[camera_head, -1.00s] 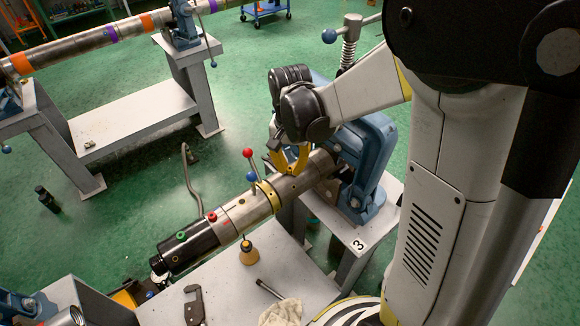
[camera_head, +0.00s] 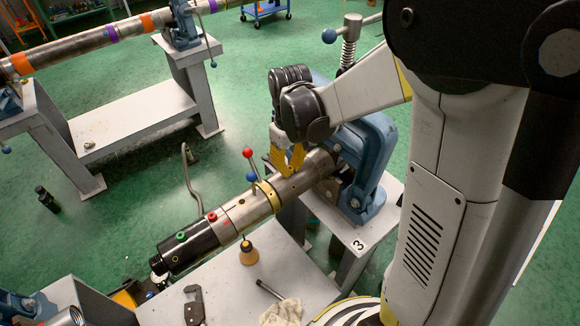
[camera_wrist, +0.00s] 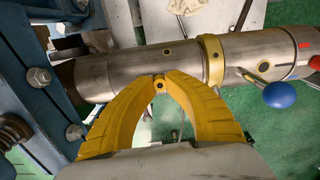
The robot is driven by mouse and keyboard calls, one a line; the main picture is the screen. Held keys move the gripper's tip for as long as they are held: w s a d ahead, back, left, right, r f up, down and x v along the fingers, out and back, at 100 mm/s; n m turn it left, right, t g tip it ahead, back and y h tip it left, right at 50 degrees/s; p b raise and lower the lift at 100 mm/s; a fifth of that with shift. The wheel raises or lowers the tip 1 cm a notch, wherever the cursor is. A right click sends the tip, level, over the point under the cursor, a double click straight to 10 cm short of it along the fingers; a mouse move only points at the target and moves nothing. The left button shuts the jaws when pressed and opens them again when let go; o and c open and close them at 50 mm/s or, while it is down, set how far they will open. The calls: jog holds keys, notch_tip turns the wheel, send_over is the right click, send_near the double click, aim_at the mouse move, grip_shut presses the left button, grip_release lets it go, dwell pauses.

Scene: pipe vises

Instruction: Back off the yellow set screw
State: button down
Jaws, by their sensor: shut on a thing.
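The steel pipe (camera_head: 228,218) runs diagonally through a blue vise (camera_head: 368,150); it also crosses the wrist view (camera_wrist: 130,70). The yellow set screw (camera_wrist: 159,86) is a small round yellow-orange piece with a dark centre, at the near side of the pipe in the wrist view. My gripper's yellow fingers (camera_wrist: 159,82) are shut on it, one fingertip on each side. In the head view my gripper (camera_head: 288,172) points down onto the pipe between the vise and the yellow collar (camera_head: 267,196). The screw is hidden there by the fingers.
Levers with a red ball (camera_head: 248,153) and a blue ball (camera_head: 252,176) stand by the collar, close to my fingers. A green knob (camera_head: 183,236) and a red knob (camera_head: 212,216) sit farther along the pipe. Tools and a rag (camera_head: 282,312) lie on the bench.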

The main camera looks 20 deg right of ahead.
jog(key=n, duration=0.4)
jog(key=shift+n, duration=0.3)
jog(key=n, duration=0.3)
jog(key=shift+n, duration=0.3)
jog(key=n, duration=0.4)
jog(key=shift+s, duration=0.1)
jog(key=shift+n, duration=2.1)
jog(key=c, duration=1.4)
grip_release()
jog(key=shift+o, duration=0.2)
